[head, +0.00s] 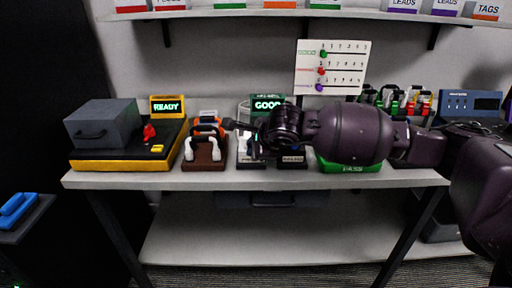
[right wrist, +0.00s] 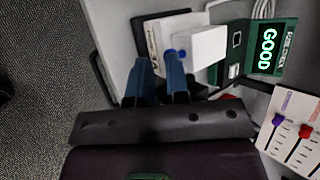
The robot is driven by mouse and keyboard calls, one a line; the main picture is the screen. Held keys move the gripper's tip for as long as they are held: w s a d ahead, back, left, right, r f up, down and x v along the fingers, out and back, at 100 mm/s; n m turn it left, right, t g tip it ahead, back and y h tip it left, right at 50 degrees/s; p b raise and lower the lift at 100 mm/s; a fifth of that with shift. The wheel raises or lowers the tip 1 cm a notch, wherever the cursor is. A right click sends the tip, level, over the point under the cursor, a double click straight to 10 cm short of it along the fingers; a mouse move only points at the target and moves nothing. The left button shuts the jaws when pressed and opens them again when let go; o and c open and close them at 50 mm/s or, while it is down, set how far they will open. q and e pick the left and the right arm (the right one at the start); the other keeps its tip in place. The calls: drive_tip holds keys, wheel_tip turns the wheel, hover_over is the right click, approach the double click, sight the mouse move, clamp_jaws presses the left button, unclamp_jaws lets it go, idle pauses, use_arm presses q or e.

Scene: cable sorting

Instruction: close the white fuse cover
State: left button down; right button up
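A white box-shaped cover (right wrist: 207,46) with a small blue round part at its left side shows in the right wrist view, beside the green tester (right wrist: 240,45) whose screen reads GOOD. In the head view a white piece (head: 246,154) shows below my gripper, largely hidden by it. My right gripper (right wrist: 162,68) has two blue fingers apart with nothing visible between them. Its tips are just left of the cover; I cannot tell whether they touch it. In the head view my right gripper (head: 230,124) points left over the bench. My left gripper is not in view.
A dark tray with a white insert (right wrist: 158,38) lies beside the cover. Left on the bench (head: 130,179) are a brown rack (head: 203,164) with white and orange cable loops and a yellow station (head: 120,165) reading READY. A chart (head: 332,67) hangs behind my arm.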

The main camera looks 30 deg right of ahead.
drive_tip(key=shift+o, duration=0.9)
drive_tip(key=shift+d+f, duration=0.1)
drive_tip(key=shift+s+f+p, duration=0.2)
drive_tip(key=shift+s+p, duration=0.3)
drive_tip(key=shift+s, duration=0.15)
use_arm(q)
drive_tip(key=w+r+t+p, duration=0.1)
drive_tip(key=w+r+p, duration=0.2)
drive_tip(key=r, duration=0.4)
use_arm(e)
drive_tip(key=s+a, duration=0.2)
drive_tip(key=s, duration=0.8)
drive_tip(key=shift+s, duration=0.15)
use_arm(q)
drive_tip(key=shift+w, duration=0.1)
